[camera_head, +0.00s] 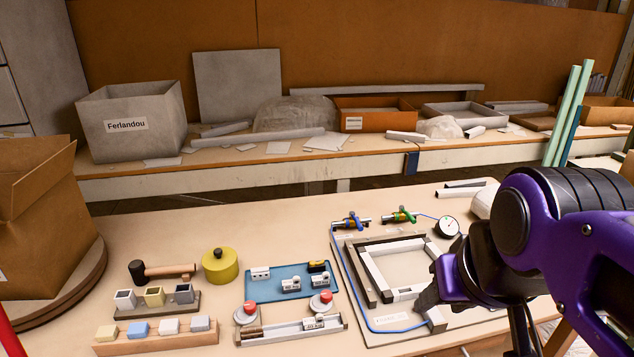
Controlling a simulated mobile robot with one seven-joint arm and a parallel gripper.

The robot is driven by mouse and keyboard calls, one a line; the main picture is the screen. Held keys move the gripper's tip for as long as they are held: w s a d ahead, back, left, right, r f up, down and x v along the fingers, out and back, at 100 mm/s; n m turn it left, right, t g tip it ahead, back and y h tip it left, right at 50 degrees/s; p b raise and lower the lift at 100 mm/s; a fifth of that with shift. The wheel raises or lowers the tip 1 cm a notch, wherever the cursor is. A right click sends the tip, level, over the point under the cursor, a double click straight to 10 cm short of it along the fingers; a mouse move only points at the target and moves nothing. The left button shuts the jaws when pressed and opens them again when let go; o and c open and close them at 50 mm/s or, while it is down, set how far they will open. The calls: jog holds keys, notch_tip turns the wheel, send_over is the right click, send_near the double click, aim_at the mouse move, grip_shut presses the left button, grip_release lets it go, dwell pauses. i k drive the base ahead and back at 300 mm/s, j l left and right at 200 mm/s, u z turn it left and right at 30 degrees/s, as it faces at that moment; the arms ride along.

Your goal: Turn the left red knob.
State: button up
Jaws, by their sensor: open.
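The left red knob (250,307) sits on a round, light base at the left end of a narrow tray on the table. A second red knob (326,296) on a similar base stands to its right, behind the tray's right part. My gripper (428,302) is at the right, over the lower right of a framed board, well to the right of both knobs. It is open, and I see nothing held in it. The fingers are dark, seen from behind and partly hidden by my purple arm.
The narrow tray (290,332) lies at the front. A blue tray (262,290) with small blocks sits behind the knobs. The framed board (350,270) carries blue tubing and a gauge (447,226). A mallet (165,270), yellow pot (220,266) and block racks stand left.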

aim_at(246, 314)
jog(key=u, duration=0.95)
jog(key=j+u, duration=0.1)
jog(key=k+l, duration=0.15)
jog(key=k+j, duration=0.4)
jog(key=i+l, duration=0.25)
jog(key=i, duration=0.2)
